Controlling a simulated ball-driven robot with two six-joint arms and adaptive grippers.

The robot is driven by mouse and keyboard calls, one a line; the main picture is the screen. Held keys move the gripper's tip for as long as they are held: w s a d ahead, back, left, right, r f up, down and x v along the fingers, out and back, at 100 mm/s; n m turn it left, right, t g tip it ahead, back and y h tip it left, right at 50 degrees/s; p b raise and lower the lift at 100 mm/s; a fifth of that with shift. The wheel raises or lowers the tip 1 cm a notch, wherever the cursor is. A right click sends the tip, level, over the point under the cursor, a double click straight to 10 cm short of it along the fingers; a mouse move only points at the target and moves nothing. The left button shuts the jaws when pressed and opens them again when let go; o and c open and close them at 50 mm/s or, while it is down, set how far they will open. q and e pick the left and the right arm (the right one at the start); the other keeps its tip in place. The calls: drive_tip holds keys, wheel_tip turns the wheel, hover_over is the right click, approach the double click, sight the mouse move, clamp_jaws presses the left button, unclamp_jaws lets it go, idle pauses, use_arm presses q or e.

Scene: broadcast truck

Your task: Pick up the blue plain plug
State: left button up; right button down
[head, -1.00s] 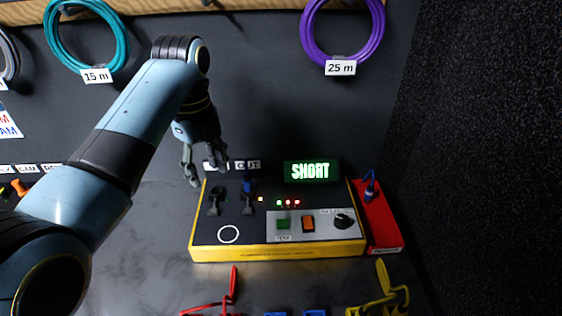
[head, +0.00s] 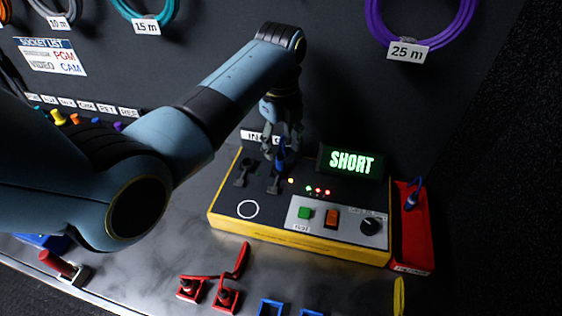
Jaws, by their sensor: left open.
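Another blue plug (head: 412,195) with a thin tail leans in the red tray (head: 418,240) to the right. I cannot tell from the picture which of the two is plain. My right gripper is out of view.
The tester's lit display (head: 352,162) reads SHORT. Two dark clamps (head: 242,172) stand on the box's left part. Red toggle clamps (head: 225,296) and blue holders (head: 270,307) lie in front. Coiled cables hang on the wall behind.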

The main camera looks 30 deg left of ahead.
sight(280, 154)
use_arm(q)
wheel_tip(280, 154, down, 5)
drive_tip(key=shift+r, duration=0.1)
clamp_jaws()
idle(0.3)
